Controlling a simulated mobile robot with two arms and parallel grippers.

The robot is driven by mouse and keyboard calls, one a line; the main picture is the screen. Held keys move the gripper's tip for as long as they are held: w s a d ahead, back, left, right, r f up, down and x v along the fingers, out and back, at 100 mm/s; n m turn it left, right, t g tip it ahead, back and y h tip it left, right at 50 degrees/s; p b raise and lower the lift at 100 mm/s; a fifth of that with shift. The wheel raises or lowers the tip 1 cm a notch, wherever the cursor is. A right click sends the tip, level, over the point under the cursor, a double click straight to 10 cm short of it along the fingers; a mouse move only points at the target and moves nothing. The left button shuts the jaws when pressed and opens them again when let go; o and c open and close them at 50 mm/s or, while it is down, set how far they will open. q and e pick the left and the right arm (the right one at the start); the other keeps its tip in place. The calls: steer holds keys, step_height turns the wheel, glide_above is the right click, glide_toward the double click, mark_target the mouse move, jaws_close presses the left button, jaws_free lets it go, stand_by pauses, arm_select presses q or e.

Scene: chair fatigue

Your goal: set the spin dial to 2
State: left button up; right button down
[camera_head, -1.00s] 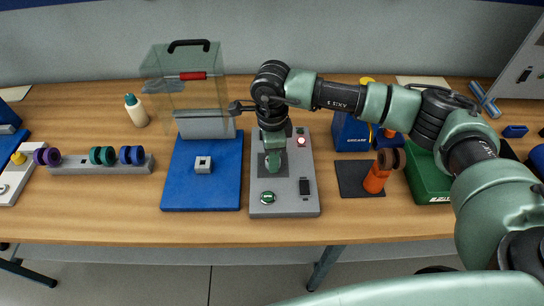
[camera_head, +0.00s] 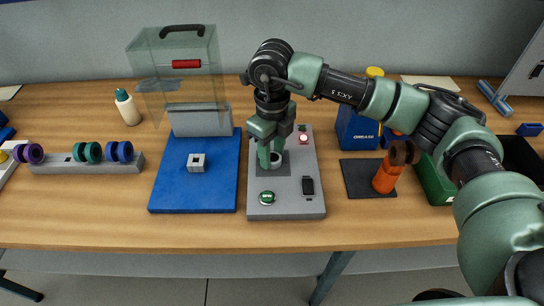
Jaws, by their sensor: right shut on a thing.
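The grey control panel (camera_head: 290,205) lies on the wooden bench. The spin dial (camera_head: 276,161) is a small round knob on a dark square plate in the panel's upper left part. My right gripper (camera_head: 270,158) points down from above and is shut on the dial. Its fingers and wrist hide much of the dial, and I cannot read its marks or setting. My left gripper is not in view.
A blue base (camera_head: 195,185) with a raised clear guard (camera_head: 180,75) stands left of the panel. A blue grease box (camera_head: 357,130) and an orange bottle (camera_head: 384,180) on a dark mat stand right, below my right arm. A grey rail (camera_head: 90,167) holds several coloured rollers.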

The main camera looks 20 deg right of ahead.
mark_target(272, 156)
steer(key=shift+m+b, duration=0.3)
steer(key=shift+m, duration=0.4)
steer(key=shift+r, duration=0.1)
steer(key=c, duration=0.9)
jaws_free()
step_height(272, 156, up, 8)
steer(key=shift+f+b, duration=0.15)
steer(key=shift+b, duration=0.65)
